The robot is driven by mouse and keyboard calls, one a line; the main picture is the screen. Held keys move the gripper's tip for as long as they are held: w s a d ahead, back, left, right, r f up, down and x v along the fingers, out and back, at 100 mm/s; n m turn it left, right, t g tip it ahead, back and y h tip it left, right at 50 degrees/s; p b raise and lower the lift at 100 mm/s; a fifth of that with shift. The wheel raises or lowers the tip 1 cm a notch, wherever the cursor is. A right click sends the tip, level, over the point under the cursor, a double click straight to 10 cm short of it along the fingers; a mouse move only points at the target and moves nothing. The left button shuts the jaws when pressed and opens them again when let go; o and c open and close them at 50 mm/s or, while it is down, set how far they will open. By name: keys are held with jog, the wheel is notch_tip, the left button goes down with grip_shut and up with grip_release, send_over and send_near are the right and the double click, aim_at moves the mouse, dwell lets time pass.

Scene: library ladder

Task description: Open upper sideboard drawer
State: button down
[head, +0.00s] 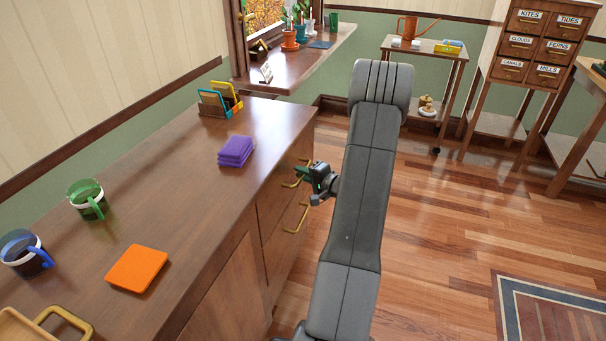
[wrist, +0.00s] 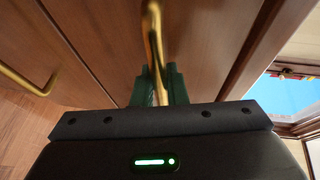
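The wooden sideboard (head: 190,190) stands at the left in the head view, its drawer front facing right. The upper drawer (wrist: 205,40) has a brass bar handle (wrist: 154,35), whose near end also shows in the head view (head: 291,184). The upper drawer looks closed. My gripper (wrist: 158,78) is at the handle, with one green finger on each side of the bar. The fingers look closed on it, with little or no gap. In the head view my gripper (head: 305,174) hides the middle of this handle. The lower drawer's handle (head: 296,218) is free below; it also shows in the wrist view (wrist: 30,82).
On the sideboard top are purple cloths (head: 235,151), an orange square (head: 136,268), a green mug (head: 88,199), a blue mug (head: 25,252) and a card holder (head: 218,101).

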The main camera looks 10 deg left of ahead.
jog(key=shift+d, duration=0.1)
jog(key=s+d+b, duration=0.2)
jog(key=d+b, duration=0.2)
jog(key=d, duration=0.8)
jog(key=s+d+b, duration=0.3)
jog(key=d+b, duration=0.2)
jog(key=d, duration=0.8)
jog(key=shift+d, duration=0.3)
jog(key=c, duration=1.5)
grip_release()
jog(key=shift+o, duration=0.2)
jog(key=p+v, duration=0.2)
jog(key=v, duration=1.1)
jog(key=shift+s+d, duration=0.2)
jog(key=shift+d, duration=0.1)
